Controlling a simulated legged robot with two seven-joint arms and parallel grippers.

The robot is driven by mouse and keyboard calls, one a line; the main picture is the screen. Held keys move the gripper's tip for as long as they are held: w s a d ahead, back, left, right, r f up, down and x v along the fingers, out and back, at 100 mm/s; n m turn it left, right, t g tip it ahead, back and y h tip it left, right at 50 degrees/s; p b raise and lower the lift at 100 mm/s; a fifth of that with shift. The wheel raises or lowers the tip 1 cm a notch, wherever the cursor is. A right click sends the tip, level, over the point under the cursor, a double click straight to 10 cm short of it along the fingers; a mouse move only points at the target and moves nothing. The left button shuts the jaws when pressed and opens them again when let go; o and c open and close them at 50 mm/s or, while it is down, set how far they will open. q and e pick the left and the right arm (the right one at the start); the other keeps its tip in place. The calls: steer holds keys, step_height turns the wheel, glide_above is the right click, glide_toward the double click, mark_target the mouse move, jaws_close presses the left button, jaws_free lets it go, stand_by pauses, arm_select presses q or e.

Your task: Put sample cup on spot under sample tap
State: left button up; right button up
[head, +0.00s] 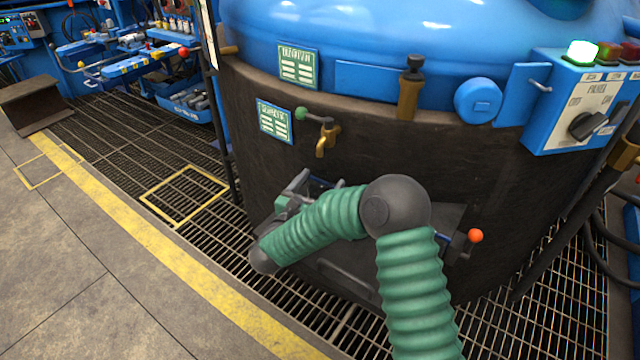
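The brass sample tap (325,138), with a green knob, sticks out from the dark wall of the blue-topped furnace, near the middle of the head view. My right arm comes in from the bottom right and bends across the furnace front. What shows of my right gripper (296,194) is below and slightly left of the tap, apart from it, partly behind my green forearm. Its fingertips are too small and covered to tell open from shut. I cannot make out the sample cup. The place directly under the tap is largely hidden by my arm. My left gripper is out of view.
A dark ledge (448,218) with an orange-knobbed lever (475,236) juts from the furnace behind my arm. A control box (584,100) is at upper right. A yellow-outlined square (185,195) lies on bare grating at left. A blue workbench (130,66) stands farther back.

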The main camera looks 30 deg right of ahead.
steer(key=shift+s+a+r, duration=0.1)
steer(key=shift+s+a, duration=0.1)
steer(key=shift+a, duration=0.2)
steer(key=p+v, duration=0.4)
steer(key=v, duration=0.6)
steer(key=shift+s+a, duration=0.4)
steer(key=shift+a, duration=0.05)
stand_by(0.3)
